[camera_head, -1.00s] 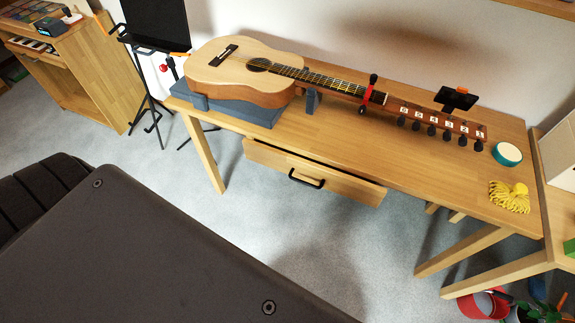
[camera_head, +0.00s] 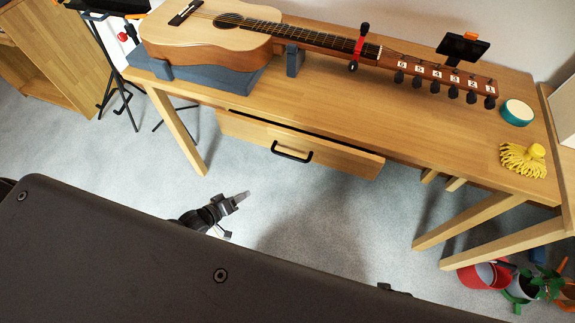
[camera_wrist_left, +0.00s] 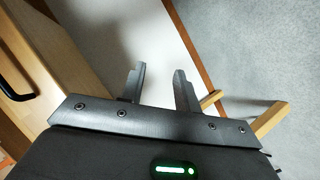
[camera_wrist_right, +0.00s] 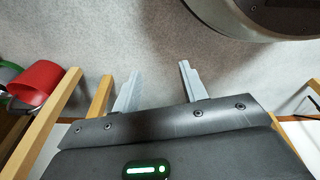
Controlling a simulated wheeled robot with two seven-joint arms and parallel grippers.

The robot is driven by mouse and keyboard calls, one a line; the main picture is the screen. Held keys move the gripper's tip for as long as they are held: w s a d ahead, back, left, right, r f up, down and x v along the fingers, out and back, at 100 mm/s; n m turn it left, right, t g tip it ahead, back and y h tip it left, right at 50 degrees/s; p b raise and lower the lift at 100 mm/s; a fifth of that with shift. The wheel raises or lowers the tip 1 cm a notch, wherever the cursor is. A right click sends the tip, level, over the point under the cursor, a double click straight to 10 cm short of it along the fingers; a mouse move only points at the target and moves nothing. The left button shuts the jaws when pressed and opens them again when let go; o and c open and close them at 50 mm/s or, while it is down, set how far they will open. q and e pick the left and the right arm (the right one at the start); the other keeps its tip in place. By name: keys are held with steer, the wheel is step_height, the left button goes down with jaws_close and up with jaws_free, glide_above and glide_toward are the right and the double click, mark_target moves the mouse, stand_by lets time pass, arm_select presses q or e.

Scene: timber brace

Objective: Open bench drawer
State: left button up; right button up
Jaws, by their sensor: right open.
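The bench drawer (camera_head: 330,158) is a light wood front under the workbench (camera_head: 400,130). A dark gap runs along its top edge, so it looks slightly ajar. Its black bar handle (camera_head: 291,152) is at the middle of the front. My left gripper (camera_head: 238,199) is below and left of the handle, apart from it. In the left wrist view its fingers (camera_wrist_left: 158,88) are spread with nothing between them, and the handle (camera_wrist_left: 14,82) shows at the left edge. My right gripper (camera_wrist_right: 158,88) is open and empty in the right wrist view, over the floor.
A guitar (camera_head: 205,35) lies on the bench in a grey cradle, with a phone stand (camera_head: 463,47), teal tape roll (camera_head: 517,112) and yellow brush (camera_head: 524,158) to the right. A red bucket (camera_head: 480,275) and plants stand at lower right. Floor before the drawer is clear.

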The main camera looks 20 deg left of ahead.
arm_select(q)
steer(key=w+d+r+n+t+h+b, duration=0.1)
steer(key=w+d+r+h, duration=0.1)
steer(key=r, duration=0.3)
steer(key=w+d+r+t+h+b, duration=0.1)
steer(key=r+h+b, duration=0.15)
steer(key=r, duration=0.25)
steer(key=h+b, duration=0.1)
steer(key=h, duration=0.4)
glide_toward(288, 155)
steer(key=shift+g+y, duration=0.25)
steer(key=shift+g, duration=0.15)
steer(key=shift+b+x, duration=0.5)
steer(key=shift+x, duration=4.4)
arm_select(e)
step_height(288, 155, up, 13)
steer(key=w+t, duration=0.1)
steer(key=w, duration=0.1)
steer(key=shift+w+a, duration=0.25)
steer(key=shift+w, duration=0.15)
arm_select(q)
steer(key=shift+r, duration=0.1)
arm_select(e)
steer(key=shift+f, duration=0.1)
arm_select(q)
jaws_close()
